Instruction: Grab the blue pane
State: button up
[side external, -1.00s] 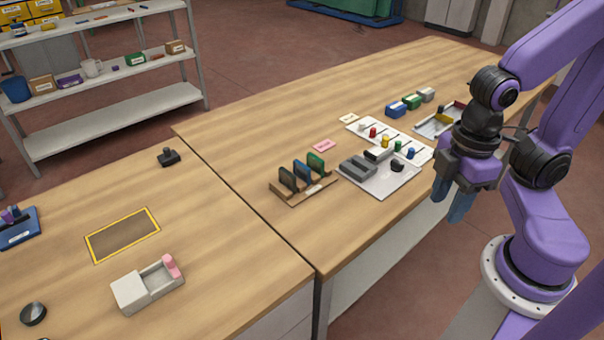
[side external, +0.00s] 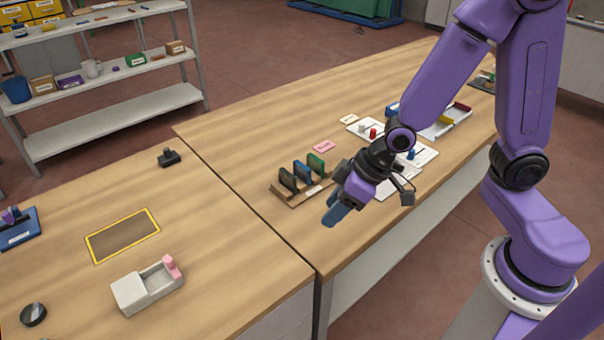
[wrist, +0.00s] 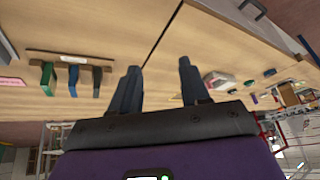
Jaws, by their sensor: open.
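The blue pane (side external: 302,171) stands upright in a wooden rack (side external: 290,197), between a dark pane (side external: 287,180) and a green pane (side external: 316,163). In the wrist view the blue pane (wrist: 73,78) also shows in the middle of the rack, left of my fingers. My gripper (side external: 335,215) is above the table's front edge, to the right of the rack and apart from it. In the wrist view my gripper (wrist: 157,80) has its two fingers apart with nothing between them.
A pink label (side external: 324,146) lies behind the rack. A white tray (side external: 400,182) is partly hidden behind my arm. On the left table are a grey box with a pink piece (side external: 147,285) and a yellow-bordered mat (side external: 122,236). The wood left of the rack is clear.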

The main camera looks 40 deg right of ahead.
jog(key=w+d+f+m+t, duration=0.2)
jog(key=w+f+m+t, duration=0.2)
jog(key=w, duration=0.6)
jog(key=m+t+h, duration=0.3)
jog(key=t, duration=0.2)
send_near(306, 168)
jog(key=w, duration=0.1)
jog(key=w+a+f, duration=0.2)
jog(key=shift+w+f, duration=0.1)
jog(key=shift+w, duration=0.2)
jog(key=shift+w+d+h, duration=0.15)
jog(key=shift+d+h, duration=0.25)
jog(key=shift+d, duration=0.3)
jog(key=shift+w+f+t, duration=0.15)
jog(key=shift+w, duration=0.35)
jog(key=shift+w+f+t, duration=0.15)
jog(key=shift+w, duration=0.35)
jog(key=shift+w, duration=0.1)
jog(key=shift+x, duration=2.55)
jog(key=shift+f, duration=0.1)
grip_shut()
